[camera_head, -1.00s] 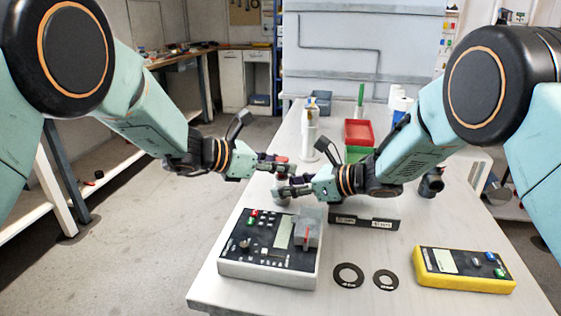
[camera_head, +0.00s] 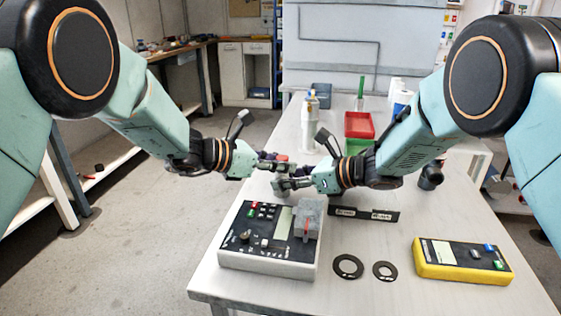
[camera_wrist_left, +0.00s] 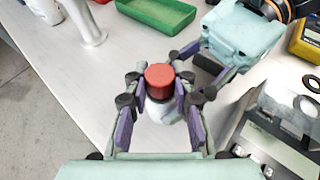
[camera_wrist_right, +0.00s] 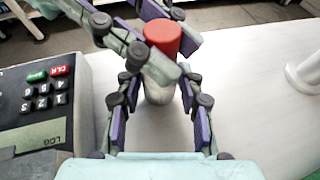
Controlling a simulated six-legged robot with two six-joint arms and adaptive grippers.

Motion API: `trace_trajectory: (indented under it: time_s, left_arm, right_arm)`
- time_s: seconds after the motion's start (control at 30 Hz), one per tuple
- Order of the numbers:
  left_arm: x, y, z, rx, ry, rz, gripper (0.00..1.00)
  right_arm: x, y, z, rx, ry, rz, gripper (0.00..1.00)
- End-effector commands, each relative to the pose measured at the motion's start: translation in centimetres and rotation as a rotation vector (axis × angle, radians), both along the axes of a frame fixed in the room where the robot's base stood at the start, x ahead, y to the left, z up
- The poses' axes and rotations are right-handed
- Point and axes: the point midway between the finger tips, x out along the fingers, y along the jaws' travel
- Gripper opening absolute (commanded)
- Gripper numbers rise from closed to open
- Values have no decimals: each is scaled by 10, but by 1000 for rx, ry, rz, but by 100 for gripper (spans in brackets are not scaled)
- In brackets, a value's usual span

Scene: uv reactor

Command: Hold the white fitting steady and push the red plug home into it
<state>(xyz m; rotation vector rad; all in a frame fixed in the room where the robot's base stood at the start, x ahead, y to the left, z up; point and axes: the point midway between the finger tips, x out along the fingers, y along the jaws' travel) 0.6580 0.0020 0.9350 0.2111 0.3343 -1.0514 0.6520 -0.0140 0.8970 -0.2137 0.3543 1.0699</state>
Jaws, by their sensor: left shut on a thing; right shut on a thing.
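The red plug (camera_wrist_left: 160,76) is a short round cap. It also shows in the right wrist view (camera_wrist_right: 163,35) and as a small red spot in the head view (camera_head: 282,157). My left gripper (camera_head: 279,165) is shut around it from the left. The white fitting (camera_wrist_right: 158,92) is upright below the plug, and my right gripper (camera_head: 284,185) is shut on it from the right. Plug and fitting look roughly in line. The fingers hide the joint between them, so I cannot tell how deep the plug sits.
A grey console (camera_head: 268,262) stands in front of the grippers. Near it are two black rings (camera_head: 348,266), a yellow meter (camera_head: 462,262) and a black labelled strip (camera_head: 364,213). Behind are a red tray (camera_head: 359,125), a green tray (camera_head: 357,146) and a white bottle (camera_head: 310,117).

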Motion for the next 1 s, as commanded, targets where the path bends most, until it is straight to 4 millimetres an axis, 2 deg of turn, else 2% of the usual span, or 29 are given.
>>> trace_trajectory:
  time_s: [0.03, 0.33, 0.67, 0.77, 1.0]
  left_arm:
    - [-1, 1, -5, 6, 6, 2, 27]
    - [-1, 1, -5, 6, 8, 2, 51]
    - [-2, 3, -2, 5, 5, 2, 51]
    - [-6, 12, 2, 4, 5, 3, 51]
    - [-28, 51, 21, 1, 7, 5, 51]
  right_arm:
    - [0, 0, 1, 2, -1, 2, 6]
    - [0, 0, 1, 2, -2, 1, 6]
    - [0, 0, 1, 2, -1, 1, 6]
    - [0, 0, 1, 2, -1, 1, 6]
    - [0, 0, 1, 2, -1, 1, 6]
